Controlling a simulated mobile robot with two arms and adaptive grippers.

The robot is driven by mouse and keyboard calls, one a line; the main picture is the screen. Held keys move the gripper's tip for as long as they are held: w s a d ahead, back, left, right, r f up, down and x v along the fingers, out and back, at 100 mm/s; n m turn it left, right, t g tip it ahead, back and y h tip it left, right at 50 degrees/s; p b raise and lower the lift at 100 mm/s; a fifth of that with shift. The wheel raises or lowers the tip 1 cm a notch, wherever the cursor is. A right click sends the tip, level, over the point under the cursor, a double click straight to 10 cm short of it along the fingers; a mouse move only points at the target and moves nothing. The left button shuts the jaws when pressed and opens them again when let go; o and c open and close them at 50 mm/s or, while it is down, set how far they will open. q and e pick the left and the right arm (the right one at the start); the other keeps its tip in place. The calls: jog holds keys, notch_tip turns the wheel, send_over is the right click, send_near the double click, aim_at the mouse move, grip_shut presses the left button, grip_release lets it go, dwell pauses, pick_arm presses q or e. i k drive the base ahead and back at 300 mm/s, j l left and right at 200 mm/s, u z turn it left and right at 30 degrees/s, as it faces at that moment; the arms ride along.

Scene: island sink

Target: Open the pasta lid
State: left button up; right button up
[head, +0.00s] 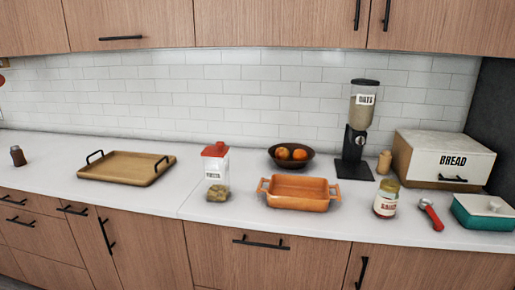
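The pasta container (217,176) stands upright on the white counter, near its front edge, a little left of the orange dish. It is a clear box with a small label and some pale contents at the bottom. Its red lid (215,150) sits on top and looks closed. Neither of my grippers shows in the head view.
Left of the container are a wooden tray (108,170) and a small dark shaker (17,156). To its right are an orange dish (297,205), fruit bowl (275,157), oats dispenser (347,139), jar (386,202), red scoop (431,214), bread box (412,160) and teal dish (477,217).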

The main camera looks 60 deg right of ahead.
aim_at(218, 150)
jog(key=z, duration=1.75)
